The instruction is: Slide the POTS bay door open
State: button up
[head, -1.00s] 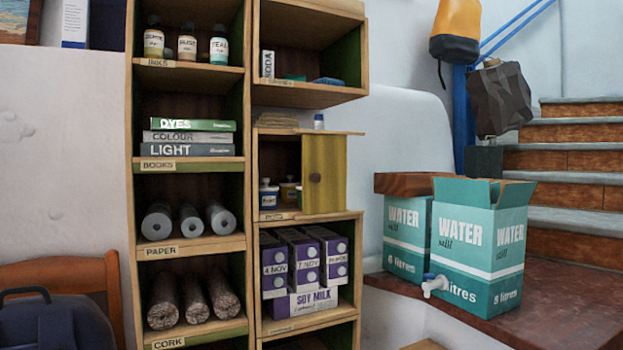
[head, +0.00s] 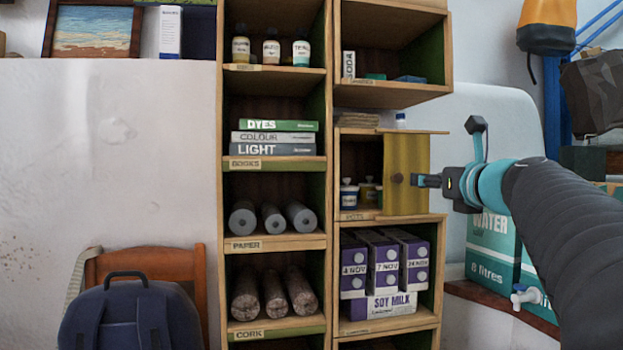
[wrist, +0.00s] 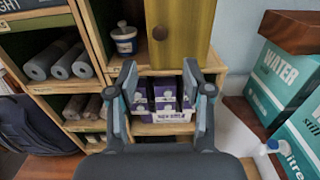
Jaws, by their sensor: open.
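The POTS bay door (head: 407,196) is a yellow-green wooden panel with a small round brown knob (head: 398,178). It covers the right part of the bay, and the left part stands open with small pots (head: 349,194) showing. A POTS label (head: 352,216) is on the shelf edge below. My gripper (head: 418,181) is open and empty, just right of the knob in the head view. In the wrist view the open fingers (wrist: 160,72) point toward the shelves, with the knob (wrist: 159,33) beyond and above the gap between them. I see no contact with the door.
Folded cloth (head: 357,120) and a small bottle (head: 400,120) sit above the POTS bay. Teal water boxes (head: 490,246) stand at the right, partly behind my arm. A chair with a backpack (head: 130,315) is at the left.

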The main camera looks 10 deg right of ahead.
aim_at(399, 177)
jog(key=w, duration=0.4)
jog(key=w+p, duration=0.1)
jog(key=w, duration=0.7)
jog(key=shift+w+a, duration=0.3)
jog(key=shift+w, duration=0.1)
grip_shut()
